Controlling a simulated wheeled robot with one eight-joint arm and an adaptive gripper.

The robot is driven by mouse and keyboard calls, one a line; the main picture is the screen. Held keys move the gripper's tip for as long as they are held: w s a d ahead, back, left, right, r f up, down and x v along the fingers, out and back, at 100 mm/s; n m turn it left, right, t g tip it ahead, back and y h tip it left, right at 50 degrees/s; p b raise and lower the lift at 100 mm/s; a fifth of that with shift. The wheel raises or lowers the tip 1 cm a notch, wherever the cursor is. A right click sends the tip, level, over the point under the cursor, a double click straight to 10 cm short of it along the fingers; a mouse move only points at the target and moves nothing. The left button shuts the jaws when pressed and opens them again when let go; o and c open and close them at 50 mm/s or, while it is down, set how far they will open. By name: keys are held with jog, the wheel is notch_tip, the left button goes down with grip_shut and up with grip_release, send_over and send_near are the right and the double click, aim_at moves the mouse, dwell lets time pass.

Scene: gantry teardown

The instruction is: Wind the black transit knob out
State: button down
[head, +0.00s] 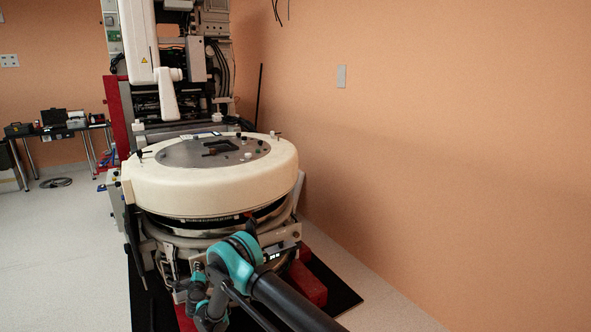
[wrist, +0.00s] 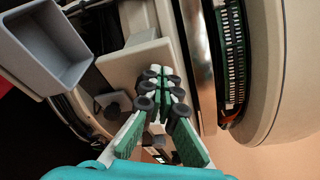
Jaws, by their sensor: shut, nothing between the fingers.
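My gripper (wrist: 160,78) shows in the wrist view with its green-padded fingers together and nothing between them. In the head view, my arm reaches low at the front of the cream round gantry (head: 210,195), and the fingers are hard to make out there. Small dark knobs (head: 139,155) stand on the gantry's top.
In the wrist view, a grey open box (wrist: 48,50) is at upper left and the curved cream cover (wrist: 270,70) at right. In the head view, red blocks (head: 308,285) lie under the gantry, and a bench (head: 60,128) stands far left. Floor is open at left.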

jog(key=d+v, duration=0.1)
jog(key=v, duration=0.5)
jog(key=shift+w+f, duration=0.2)
jog(key=shift+f, duration=0.2)
jog(key=shift+d, duration=0.15)
